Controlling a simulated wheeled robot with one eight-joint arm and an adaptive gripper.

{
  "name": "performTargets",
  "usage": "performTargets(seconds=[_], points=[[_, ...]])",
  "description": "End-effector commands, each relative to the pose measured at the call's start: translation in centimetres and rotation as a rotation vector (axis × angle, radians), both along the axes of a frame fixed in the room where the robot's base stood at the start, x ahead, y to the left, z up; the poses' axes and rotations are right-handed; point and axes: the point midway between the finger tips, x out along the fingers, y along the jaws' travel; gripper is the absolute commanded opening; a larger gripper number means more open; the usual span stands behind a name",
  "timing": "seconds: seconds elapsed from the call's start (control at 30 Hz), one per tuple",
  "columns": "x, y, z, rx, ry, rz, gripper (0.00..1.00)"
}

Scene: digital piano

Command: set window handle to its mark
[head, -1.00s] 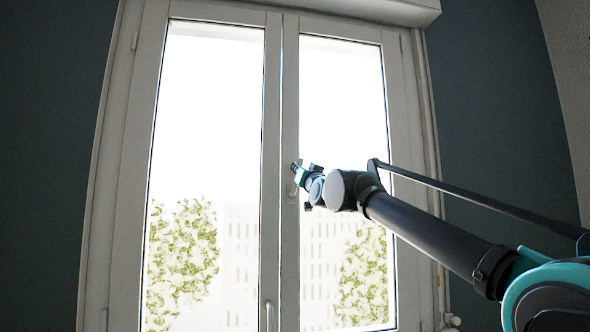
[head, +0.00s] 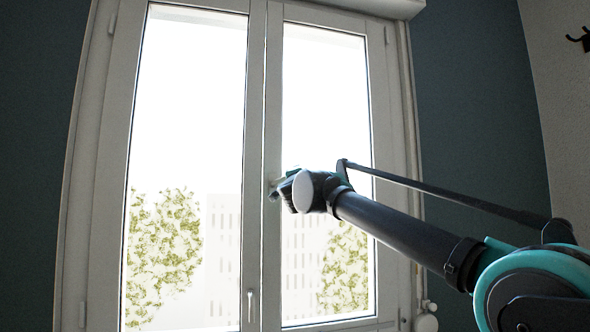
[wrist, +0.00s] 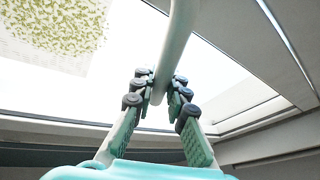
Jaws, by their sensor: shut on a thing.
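The window handle (wrist: 180,45) is a smooth pale bar. In the wrist view it runs down from the top edge to between my fingers. My gripper (wrist: 160,88) is shut on it near its lower end in that view, with dark finger pads on both sides. In the head view my gripper (head: 274,190) is at the window's middle upright, seen from behind. My wrist hides most of the handle there, so its angle is hard to read. No mark for the handle can be made out.
The white two-pane window (head: 256,120) fills the middle of the head view. A second, smaller handle (head: 251,305) hangs low on the middle frame. A dark wall hook (head: 580,40) is at the far upper right, clear of my arm.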

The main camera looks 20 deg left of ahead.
Motion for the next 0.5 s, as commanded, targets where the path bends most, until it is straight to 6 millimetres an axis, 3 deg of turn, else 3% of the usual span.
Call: performTargets(seconds=[0.5], points=[[0.3,-0.5,-4.0,0.418,0.256,0.0,0.0]])
